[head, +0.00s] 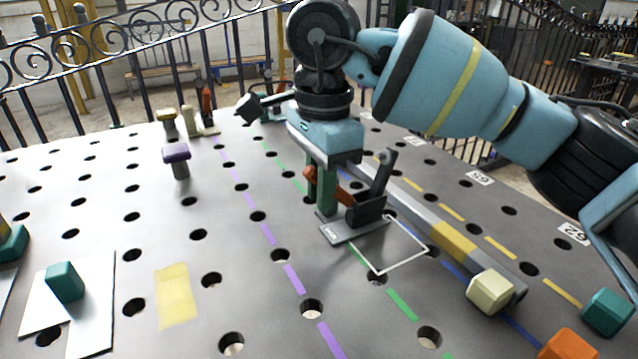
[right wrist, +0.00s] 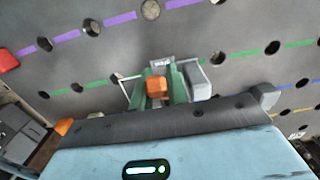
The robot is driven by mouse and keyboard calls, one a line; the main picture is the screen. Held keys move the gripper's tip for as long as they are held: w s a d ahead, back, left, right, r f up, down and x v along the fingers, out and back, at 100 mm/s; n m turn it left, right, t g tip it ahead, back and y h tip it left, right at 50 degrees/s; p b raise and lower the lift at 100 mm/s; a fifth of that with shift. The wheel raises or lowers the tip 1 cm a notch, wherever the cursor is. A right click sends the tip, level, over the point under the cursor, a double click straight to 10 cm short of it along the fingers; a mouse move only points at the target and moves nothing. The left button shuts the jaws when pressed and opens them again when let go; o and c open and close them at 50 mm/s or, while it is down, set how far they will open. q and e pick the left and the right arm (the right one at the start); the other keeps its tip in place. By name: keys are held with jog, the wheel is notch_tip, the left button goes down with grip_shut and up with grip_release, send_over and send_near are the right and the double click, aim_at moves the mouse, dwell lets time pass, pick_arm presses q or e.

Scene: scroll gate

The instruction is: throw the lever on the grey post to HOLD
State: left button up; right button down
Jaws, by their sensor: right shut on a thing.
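The lever unit has a dark grey post (head: 381,172) with a boxy foot on a light plate (head: 347,231). The plate carries a small label, too small to read. An orange lever (head: 343,196) comes off the post to the left. My right gripper (head: 322,200) points down beside the post with its green fingers shut on the lever's orange end. In the right wrist view, the orange end (right wrist: 157,86) sits between the green fingers, with the grey post (right wrist: 195,80) just to the right. My left gripper is not in view.
A grey rail with a yellow band (head: 453,243) runs close behind the post. A cream block (head: 489,290), a teal block (head: 607,312) and an orange block (head: 568,345) stand front right. A purple-topped peg (head: 177,158) stands left. The perforated table between is mostly clear.

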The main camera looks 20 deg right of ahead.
jog(key=shift+w+d+r+y+p, duration=0.1)
jog(key=shift+d+r+y+p, duration=0.5)
jog(key=shift+y+p, duration=0.25)
jog(key=shift+w+d+r+g+y+p, duration=0.1)
jog(key=shift+d+r+g+y+p, duration=0.3)
jog(key=shift+y, duration=0.35)
jog(key=shift+w+d+r+y+p, duration=0.1)
jog(key=shift+d+y+p, duration=0.1)
jog(key=shift+d+y, duration=0.2)
jog(key=shift+w+d+r+y+p, duration=0.1)
jog(key=shift+d+y+p, duration=0.15)
jog(key=shift+y, duration=0.25)
jog(key=shift+d+r+y, duration=0.15)
jog(key=shift+d+y, duration=0.35)
jog(key=shift+y, duration=0.1)
jog(key=shift+d+g, duration=0.1)
jog(key=shift+g, duration=0.2)
jog(key=c, duration=1.4)
grip_release()
jog(key=shift+o, duration=0.2)
